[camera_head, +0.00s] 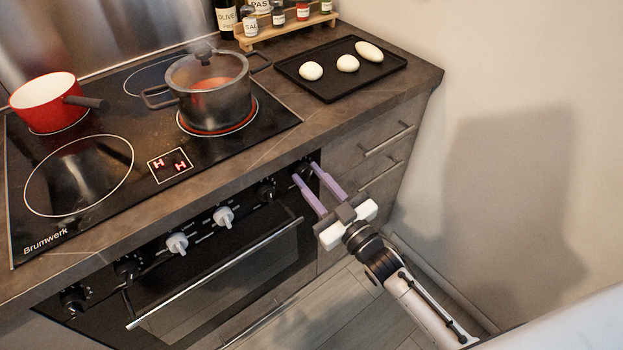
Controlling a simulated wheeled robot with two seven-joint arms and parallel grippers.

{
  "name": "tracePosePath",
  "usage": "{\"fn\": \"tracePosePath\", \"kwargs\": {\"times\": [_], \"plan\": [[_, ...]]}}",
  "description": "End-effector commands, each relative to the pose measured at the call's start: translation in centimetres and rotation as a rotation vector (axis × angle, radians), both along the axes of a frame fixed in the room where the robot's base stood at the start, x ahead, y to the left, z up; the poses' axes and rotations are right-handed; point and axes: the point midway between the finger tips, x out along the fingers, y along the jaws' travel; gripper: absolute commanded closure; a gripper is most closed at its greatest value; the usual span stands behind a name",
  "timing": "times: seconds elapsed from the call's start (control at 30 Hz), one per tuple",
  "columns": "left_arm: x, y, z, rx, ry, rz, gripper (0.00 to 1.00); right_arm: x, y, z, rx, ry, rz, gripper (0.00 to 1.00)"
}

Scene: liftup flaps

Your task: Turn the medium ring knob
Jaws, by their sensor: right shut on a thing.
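The oven's front panel under the counter has a row of knobs. Two black knobs are at the left (73,300) (127,268), two white knobs are in the middle (177,243) (223,217), and a black knob (265,191) is right of them. My right gripper (305,172) reaches in from the lower right, and its purple fingers are shut on the rightmost knob, which they mostly hide. The knob labels are too small to read, so I cannot tell which is the medium ring knob. My left gripper is out of view.
A steaming lidded pot (208,92) stands on a glowing ring of the black cooktop (90,225). A red saucepan (47,103) stands at the left. The oven handle (215,275) sticks out below the knobs. A black tray (340,88) holds white egg-shaped items.

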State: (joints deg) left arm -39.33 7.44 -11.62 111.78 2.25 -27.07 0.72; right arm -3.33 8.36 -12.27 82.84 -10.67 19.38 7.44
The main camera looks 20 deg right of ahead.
Motion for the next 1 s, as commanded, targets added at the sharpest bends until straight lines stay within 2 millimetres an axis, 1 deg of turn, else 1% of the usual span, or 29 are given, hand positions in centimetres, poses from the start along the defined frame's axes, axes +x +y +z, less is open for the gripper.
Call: {"fn": "tracePosePath", "kwargs": {"times": [0.2,0.5,0.73,1.0], "plan": [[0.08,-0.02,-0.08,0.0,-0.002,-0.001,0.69,-0.05,-0.07,-0.23,-0.173,-0.059,0.0,0.94],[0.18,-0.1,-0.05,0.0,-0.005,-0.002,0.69,-0.04,-0.1,-0.28,-0.332,-0.116,0.0,0.94],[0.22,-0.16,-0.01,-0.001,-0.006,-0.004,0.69,-0.04,-0.11,-0.29,-0.388,-0.136,0.0,0.94],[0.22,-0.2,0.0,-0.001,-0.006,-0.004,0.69,-0.05,-0.12,-0.29,-0.401,-0.141,0.0,0.94]]}}
